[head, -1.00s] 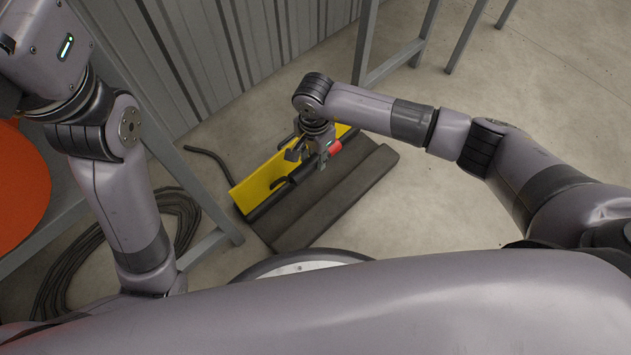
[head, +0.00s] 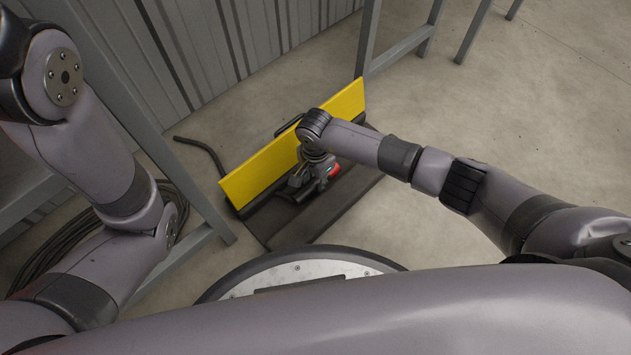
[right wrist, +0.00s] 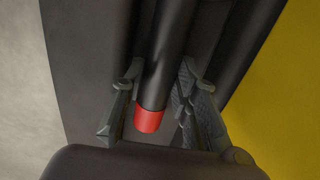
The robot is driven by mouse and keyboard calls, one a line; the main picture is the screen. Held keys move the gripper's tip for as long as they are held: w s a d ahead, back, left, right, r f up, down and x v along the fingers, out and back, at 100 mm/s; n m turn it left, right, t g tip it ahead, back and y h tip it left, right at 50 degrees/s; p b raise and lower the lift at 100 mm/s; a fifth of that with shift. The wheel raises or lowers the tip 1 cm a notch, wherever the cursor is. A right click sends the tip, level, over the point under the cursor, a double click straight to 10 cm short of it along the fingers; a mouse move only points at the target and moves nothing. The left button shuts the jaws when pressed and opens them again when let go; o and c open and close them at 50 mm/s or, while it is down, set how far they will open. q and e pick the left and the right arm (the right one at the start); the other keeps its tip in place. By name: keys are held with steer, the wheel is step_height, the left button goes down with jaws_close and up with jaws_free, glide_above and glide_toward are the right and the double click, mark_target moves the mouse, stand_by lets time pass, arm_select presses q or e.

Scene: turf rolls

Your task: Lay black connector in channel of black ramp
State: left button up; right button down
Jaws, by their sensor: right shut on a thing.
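The black ramp (head: 290,228) lies on the floor with a yellow panel (head: 255,172) standing along its far side. My right gripper (head: 306,187) is low over the ramp, close to the panel. In the right wrist view, it is shut on the black connector (right wrist: 158,75), a dark rod with a red end (right wrist: 149,121). The red end also shows in the head view (head: 335,170). Dark lengthwise grooves show beside the connector; whether it sits in the channel or above it I cannot tell. My left arm shows at the left, but its gripper is out of view.
A black hose (head: 205,148) lies on the floor left of the panel, and coiled cable (head: 60,235) lies behind my left arm. Grey metal frame legs (head: 365,45) stand behind and left of the ramp. The floor at right is open.

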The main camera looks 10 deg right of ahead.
steer(key=shift+f, duration=0.15)
steer(key=c, duration=1.5)
jaws_free()
steer(key=shift+c, duration=0.2)
